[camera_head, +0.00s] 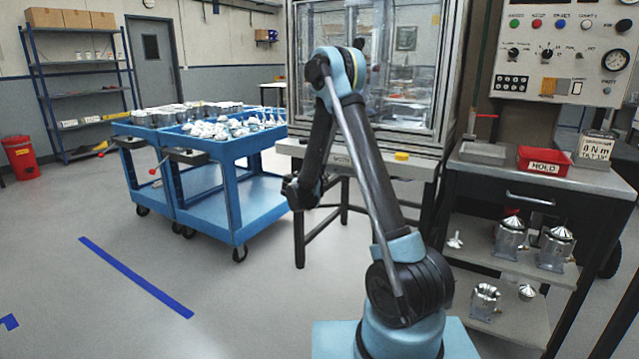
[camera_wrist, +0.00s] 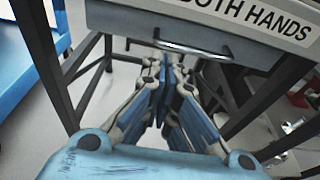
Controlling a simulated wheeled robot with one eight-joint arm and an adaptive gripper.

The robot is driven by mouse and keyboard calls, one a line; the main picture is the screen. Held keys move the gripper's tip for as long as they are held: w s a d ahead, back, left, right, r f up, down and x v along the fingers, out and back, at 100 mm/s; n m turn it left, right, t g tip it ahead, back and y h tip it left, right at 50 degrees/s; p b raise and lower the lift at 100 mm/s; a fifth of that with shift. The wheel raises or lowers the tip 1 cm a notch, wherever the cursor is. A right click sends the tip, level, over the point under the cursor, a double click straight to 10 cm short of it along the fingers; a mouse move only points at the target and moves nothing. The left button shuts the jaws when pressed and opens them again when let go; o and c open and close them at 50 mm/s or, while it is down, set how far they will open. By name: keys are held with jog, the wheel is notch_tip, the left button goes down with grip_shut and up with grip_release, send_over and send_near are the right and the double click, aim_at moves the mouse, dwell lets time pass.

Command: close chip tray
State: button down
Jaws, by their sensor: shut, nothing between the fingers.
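In the wrist view, a grey drawer-like front, which I take to be the chip tray (camera_wrist: 255,52), sits under a ledge labelled "BOTH HANDS" (camera_wrist: 253,17). A curved metal handle (camera_wrist: 195,49) is on its front. My gripper (camera_wrist: 172,66) is shut and empty, its blue-padded fingertips just below the left part of the handle. I cannot tell whether they touch it, or how far out the tray stands. In the head view my arm hides most of the tray area, and the gripper's fingers cannot be made out.
The glass-fronted machine (camera_head: 400,97) stands behind my arm. Blue carts (camera_head: 222,148) with parts are on the left. A dark bench (camera_head: 545,180) with a red "HOLD" bin (camera_head: 543,160) is close on the right. The floor at front left is clear.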

aim_at(338, 170)
jog(key=x, duration=0.4)
jog(key=shift+w+d, duration=0.2)
jog(key=shift+w, duration=0.15)
jog(key=x, duration=0.3)
jog(key=r+x, duration=0.1)
jog(key=x, duration=0.2)
jog(key=r+x, duration=0.1)
jog(key=x, duration=0.3)
jog(key=shift+w+r, duration=0.1)
jog(key=shift+w, duration=0.1)
